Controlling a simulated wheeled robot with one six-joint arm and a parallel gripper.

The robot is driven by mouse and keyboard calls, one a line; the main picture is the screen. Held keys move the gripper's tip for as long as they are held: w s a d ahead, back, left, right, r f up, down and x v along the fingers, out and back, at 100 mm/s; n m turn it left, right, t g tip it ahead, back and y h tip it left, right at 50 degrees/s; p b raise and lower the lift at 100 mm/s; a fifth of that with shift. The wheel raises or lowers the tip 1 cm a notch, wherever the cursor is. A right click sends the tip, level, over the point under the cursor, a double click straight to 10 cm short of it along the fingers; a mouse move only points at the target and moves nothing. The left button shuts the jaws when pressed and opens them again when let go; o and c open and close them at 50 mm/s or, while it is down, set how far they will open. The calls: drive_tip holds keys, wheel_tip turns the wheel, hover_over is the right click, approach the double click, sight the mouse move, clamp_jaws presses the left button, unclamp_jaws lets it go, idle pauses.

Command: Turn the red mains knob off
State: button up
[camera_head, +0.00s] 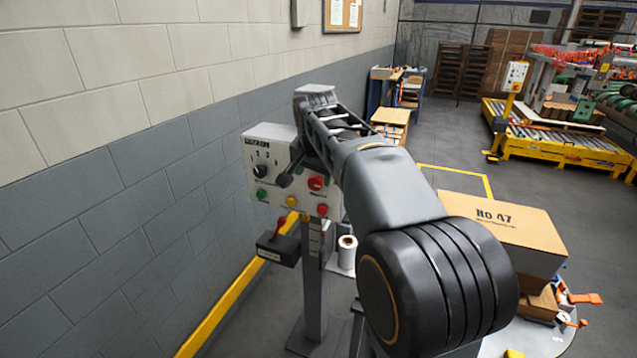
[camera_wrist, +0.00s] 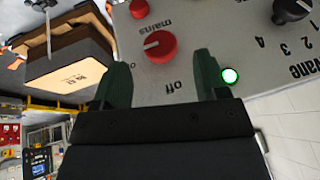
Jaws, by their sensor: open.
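The red mains knob (camera_wrist: 160,46) is on a grey control panel (camera_wrist: 245,40), with "mains" and "off" printed near it. A light mark shows on the knob's face; I cannot tell which setting it points to. The knob also shows in the head view (camera_head: 315,183), right of my gripper. My gripper (camera_wrist: 162,80) is open and empty. Its two dark green fingers reach toward the panel, with the knob beyond their tips and roughly between them in the picture. I see no contact. In the head view my arm hides part of the panel.
A lit green lamp (camera_wrist: 230,76) is close to the right finger. A second red control (camera_wrist: 139,8) and a black numbered knob (camera_wrist: 292,10) share the panel. Below it sits a red-levered box (camera_head: 278,248). A cardboard box (camera_head: 500,232) stands at right.

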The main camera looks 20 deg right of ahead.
sight(314, 183)
drive_tip(key=shift+x, duration=2.25)
